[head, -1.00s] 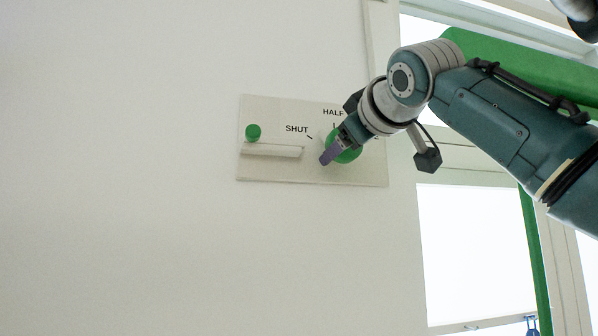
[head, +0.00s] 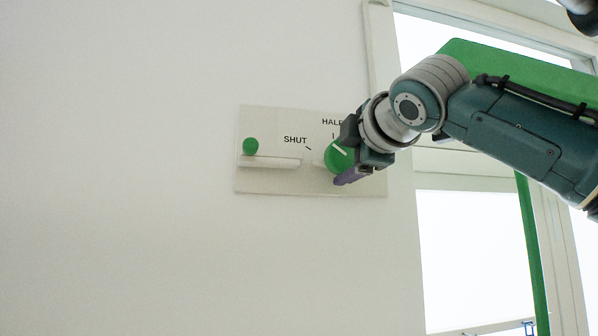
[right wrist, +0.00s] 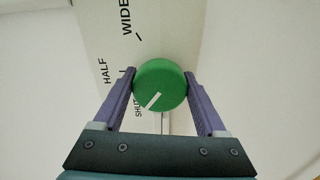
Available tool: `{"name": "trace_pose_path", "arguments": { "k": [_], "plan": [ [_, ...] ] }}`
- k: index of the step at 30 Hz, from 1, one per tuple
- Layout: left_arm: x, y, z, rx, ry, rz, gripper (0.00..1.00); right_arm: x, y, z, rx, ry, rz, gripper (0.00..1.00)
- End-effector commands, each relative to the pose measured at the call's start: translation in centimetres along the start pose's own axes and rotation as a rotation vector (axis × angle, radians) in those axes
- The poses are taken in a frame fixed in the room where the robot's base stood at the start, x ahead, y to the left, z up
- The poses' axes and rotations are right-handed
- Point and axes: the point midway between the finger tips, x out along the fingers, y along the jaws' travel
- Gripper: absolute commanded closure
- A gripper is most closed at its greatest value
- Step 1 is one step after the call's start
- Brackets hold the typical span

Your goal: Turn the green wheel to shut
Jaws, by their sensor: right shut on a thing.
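The green wheel (head: 335,160) is a round knob with a white line, on a pale wall panel (head: 270,181). My right gripper (head: 340,166) is shut on the wheel, with a purple finger below it in the head view. In the right wrist view, two purple fingers press on either side of the green wheel (right wrist: 160,84). In the head view the white line slants to the upper left; I cannot tell exactly which mark it meets. SHUT (head: 295,140) and HALF (head: 332,122) are readable; WIDE (right wrist: 126,18) shows in the wrist view. My left gripper is not in view.
A small green ball-shaped knob (head: 250,146) sits above a pale ledge (head: 270,162) at the panel's left. A bright window (head: 465,255) is on the right. The wall left of and below the panel is bare.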

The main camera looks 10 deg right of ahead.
Motion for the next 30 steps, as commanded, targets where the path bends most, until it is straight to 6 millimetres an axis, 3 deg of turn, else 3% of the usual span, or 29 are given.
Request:
{"name": "trace_pose_path", "arguments": {
  "k": [9,24,25,30],
  "plan": [
    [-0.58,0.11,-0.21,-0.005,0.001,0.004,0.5,0.02,-0.02,0.02,-0.104,0.0,-0.001,0.81],
    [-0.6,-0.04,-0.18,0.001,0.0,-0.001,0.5,0.01,-0.07,0.0,-0.123,-0.001,-0.001,0.81],
    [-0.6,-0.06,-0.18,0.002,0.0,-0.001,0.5,0.01,-0.07,0.0,-0.123,-0.001,-0.001,0.23],
    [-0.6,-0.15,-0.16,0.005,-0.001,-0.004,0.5,0.01,-0.03,-0.01,-0.121,0.0,-0.001,0.04]
  ]
}}
